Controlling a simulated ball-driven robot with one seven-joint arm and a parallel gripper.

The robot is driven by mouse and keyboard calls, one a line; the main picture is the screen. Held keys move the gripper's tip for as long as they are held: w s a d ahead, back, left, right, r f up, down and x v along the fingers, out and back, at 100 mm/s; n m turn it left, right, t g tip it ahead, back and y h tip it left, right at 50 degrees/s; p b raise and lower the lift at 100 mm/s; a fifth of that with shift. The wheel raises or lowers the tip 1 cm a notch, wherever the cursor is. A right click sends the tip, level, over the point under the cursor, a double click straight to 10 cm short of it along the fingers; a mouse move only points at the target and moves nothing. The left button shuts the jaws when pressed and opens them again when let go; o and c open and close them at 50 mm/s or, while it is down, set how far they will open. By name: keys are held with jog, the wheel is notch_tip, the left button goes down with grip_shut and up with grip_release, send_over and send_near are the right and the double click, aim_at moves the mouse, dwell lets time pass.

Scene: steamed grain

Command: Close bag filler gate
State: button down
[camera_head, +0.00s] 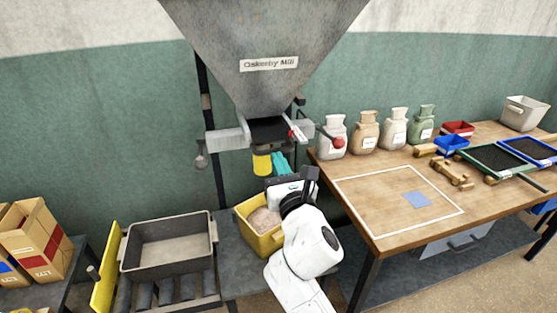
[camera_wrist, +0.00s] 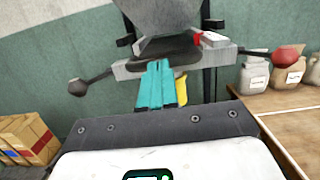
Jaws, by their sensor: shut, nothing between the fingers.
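The grey funnel-shaped hopper (camera_head: 262,45) has a sign reading like "Mill". Under its outlet is a dark gate part (camera_head: 268,129) between pale grey side blocks. A lever with a red ball knob (camera_head: 338,143) sticks out to the right; the knob also shows in the wrist view (camera_wrist: 285,57). A yellow spout (camera_head: 262,166) hangs under the outlet. My gripper (camera_head: 279,163) is just below the outlet, beside the spout, left of the red knob. Its teal fingers (camera_wrist: 156,88) are together and empty. I cannot tell whether the gate is open or whether the fingers touch anything.
A yellow bin (camera_head: 250,232) of grain stands below my gripper. A grey tray (camera_head: 168,270) sits on rollers at left, near cardboard boxes (camera_head: 35,245). The wooden table (camera_head: 350,225) at right holds several sacks and trays. A dark ball (camera_wrist: 76,87) sticks out left of the outlet.

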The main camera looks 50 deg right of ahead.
jog(key=shift+w+d, duration=0.15)
jog(key=shift+w, duration=0.05)
jog(key=x, duration=0.2)
jog(key=shift+w+d+p, duration=0.1)
jog(key=shift+w+p, duration=0.1)
jog(key=shift+p, duration=0.2)
dwell(0.4)
